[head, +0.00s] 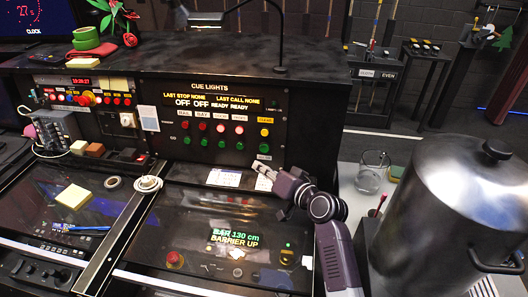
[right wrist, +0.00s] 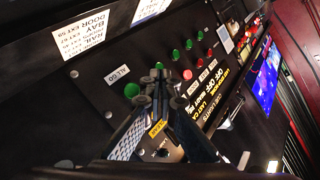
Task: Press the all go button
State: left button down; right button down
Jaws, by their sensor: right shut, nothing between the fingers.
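The all go button (head: 264,148) is a green round button at the lower right of the black cue lights panel, with a small white label under it. In the right wrist view the green all go button (right wrist: 131,90) shows beside its "ALL GO" label (right wrist: 117,74), just left of the fingertips. My right gripper (head: 264,169) is shut and empty, a little below the button in the head view. In the right wrist view its fingers (right wrist: 160,88) overlap the panel; I cannot tell whether they touch it. My left gripper is not in view.
A yellow button (head: 264,132) sits just above the all go button. Rows of red lights (head: 221,129) and green buttons (head: 221,144) lie to its left. A thin lamp arm (head: 280,45) stands above. A large metal urn (head: 440,200) and a glass jug (head: 371,175) stand right.

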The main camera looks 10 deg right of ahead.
aim_at(264, 148)
jog(key=w+d+f+b, duration=0.1)
jog(key=w+d+b, duration=0.1)
jog(key=w, duration=0.4)
jog(key=shift+d+b, duration=0.25)
jog(key=shift+b, duration=0.35)
jog(key=shift+w, duration=0.1)
dwell(0.8)
jog(key=shift+w+d, duration=0.15)
jog(key=shift+w, duration=0.15)
jog(key=shift+w+d+b, duration=0.2)
jog(key=shift+w+b, duration=0.15)
jog(key=shift+b, duration=0.1)
dwell(0.6)
jog(key=shift+s, duration=0.1)
jog(key=shift+s+a+p, duration=0.35)
jog(key=shift+s+p, duration=0.3)
jog(key=shift+s, duration=0.05)
